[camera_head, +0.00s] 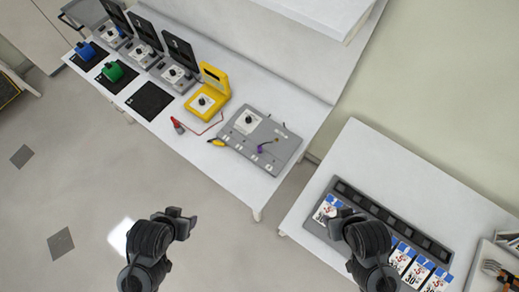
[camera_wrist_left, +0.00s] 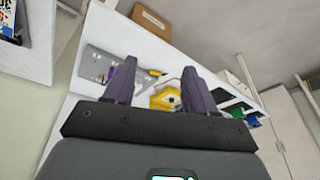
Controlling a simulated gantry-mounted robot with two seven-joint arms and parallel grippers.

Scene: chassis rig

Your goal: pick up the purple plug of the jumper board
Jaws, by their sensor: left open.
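The grey jumper board (camera_head: 258,140) lies on the white bench, with a dial at its upper left. The small purple plug (camera_head: 261,148) sits on the board with a short dark lead. In the left wrist view the board (camera_wrist_left: 93,62) is far off, and a bit of purple (camera_wrist_left: 111,73) shows beside one finger, partly hidden. My left gripper (camera_head: 181,223) is open and empty, over the floor well short of the bench. It also shows in the left wrist view (camera_wrist_left: 160,78). My right gripper (camera_head: 346,220) is near the right table's cards; its jaw opening is unclear.
A yellow meter (camera_head: 209,92) with red and yellow probes (camera_head: 178,126) stands left of the board. A rack of cards (camera_head: 400,257) lies on the right table. Floor separates the tables.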

